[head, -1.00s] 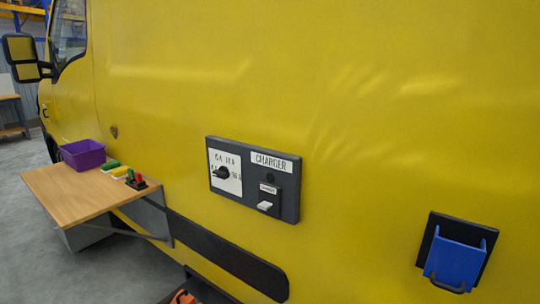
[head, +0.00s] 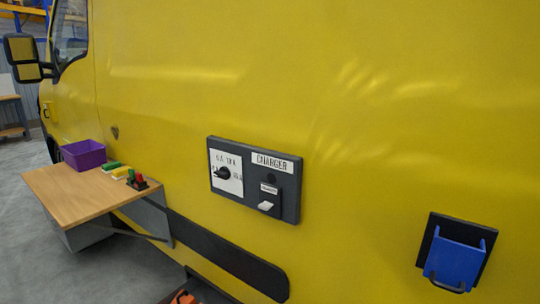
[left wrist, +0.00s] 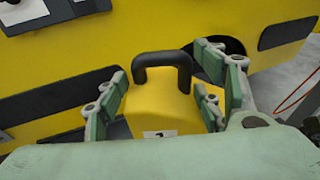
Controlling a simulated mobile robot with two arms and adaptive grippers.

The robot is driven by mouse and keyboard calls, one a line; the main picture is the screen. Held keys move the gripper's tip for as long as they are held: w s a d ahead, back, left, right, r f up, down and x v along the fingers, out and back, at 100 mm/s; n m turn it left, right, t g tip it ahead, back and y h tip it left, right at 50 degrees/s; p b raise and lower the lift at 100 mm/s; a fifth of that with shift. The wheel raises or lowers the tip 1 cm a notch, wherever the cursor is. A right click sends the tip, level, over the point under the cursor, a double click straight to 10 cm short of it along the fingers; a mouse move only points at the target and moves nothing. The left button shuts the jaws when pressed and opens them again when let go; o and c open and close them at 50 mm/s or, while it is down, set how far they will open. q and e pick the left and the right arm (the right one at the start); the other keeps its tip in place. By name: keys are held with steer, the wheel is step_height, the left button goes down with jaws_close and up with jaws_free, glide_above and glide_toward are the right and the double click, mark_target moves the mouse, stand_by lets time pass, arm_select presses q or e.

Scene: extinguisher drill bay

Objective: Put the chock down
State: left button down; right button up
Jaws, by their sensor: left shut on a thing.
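The chock (left wrist: 158,108) is a yellow block with a black loop handle (left wrist: 162,60) on top and a white label on its near face, in the left wrist view. My left gripper (left wrist: 166,88) is shut on it, with green-padded fingers on both sides of the block. The chock's underside is hidden, so I cannot tell whether it touches a surface. Neither gripper shows in the head view.
A yellow van (head: 370,90) fills the head view, with a charger panel (head: 286,203) and blue bracket (head: 455,262) on its side. A wooden shelf (head: 75,198) at left carries a purple bin (head: 84,154). An orange thing (head: 183,298) shows at the bottom edge.

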arm_select(q)
steer(key=r, duration=0.2)
steer(key=s+r, duration=0.1)
steer(key=shift+a+r+m+g, duration=0.1)
steer(key=shift+a+m+g, duration=0.2)
steer(key=shift+a+g, duration=0.1)
steer(key=shift+d+r+h, duration=0.1)
steer(key=shift+r+h, duration=0.2)
steer(key=shift+r, duration=0.05)
